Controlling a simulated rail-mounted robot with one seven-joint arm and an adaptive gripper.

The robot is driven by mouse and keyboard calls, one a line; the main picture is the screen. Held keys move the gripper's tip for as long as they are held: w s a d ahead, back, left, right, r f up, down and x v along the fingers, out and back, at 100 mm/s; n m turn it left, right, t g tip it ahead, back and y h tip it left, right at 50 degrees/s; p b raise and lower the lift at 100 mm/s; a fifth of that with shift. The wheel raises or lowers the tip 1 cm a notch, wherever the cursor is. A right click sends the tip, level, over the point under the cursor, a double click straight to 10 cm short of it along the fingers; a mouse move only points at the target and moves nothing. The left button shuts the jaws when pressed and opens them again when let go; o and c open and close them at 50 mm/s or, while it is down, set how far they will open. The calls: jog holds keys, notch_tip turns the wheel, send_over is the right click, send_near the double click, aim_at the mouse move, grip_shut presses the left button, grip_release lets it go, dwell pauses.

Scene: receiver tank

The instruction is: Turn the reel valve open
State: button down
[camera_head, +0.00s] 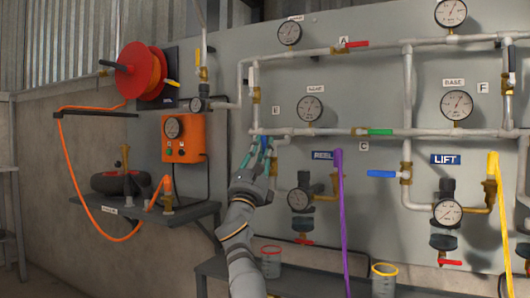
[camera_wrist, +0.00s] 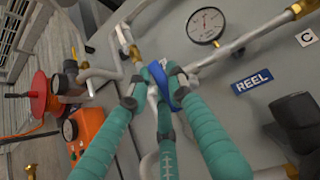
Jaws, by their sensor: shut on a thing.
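The reel valve has a blue lever handle (camera_wrist: 164,88), which also shows as a small blue piece at my fingers in the head view. It is on the pipework left of the blue REEL label (camera_head: 323,155), which also shows in the wrist view (camera_wrist: 252,82). My gripper (camera_head: 258,152) has teal fingers and is shut on the blue handle, with fingers on either side in the wrist view (camera_wrist: 152,98). The fingers hide part of the handle and most of the valve body.
A purple hose (camera_head: 341,205) hangs right of my gripper. An orange box (camera_head: 184,138) and red hose reel (camera_head: 143,71) are left. Another blue lever (camera_head: 382,174) is near the LIFT label (camera_head: 446,159).

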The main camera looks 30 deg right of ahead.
jog(key=shift+r+m, duration=0.1)
jog(key=shift+m, duration=0.2)
jog(key=c, duration=1.6)
grip_release()
jog(key=shift+o, duration=0.4)
jog(key=shift+d, duration=0.1)
jog(key=shift+f, duration=0.25)
jog(key=shift+s+a+f, duration=0.2)
jog(key=shift+s+a, duration=0.05)
jog(key=shift+a, duration=0.05)
jog(key=s+a, duration=0.7)
jog(key=a, duration=0.3)
jog(key=shift+c, duration=0.2)
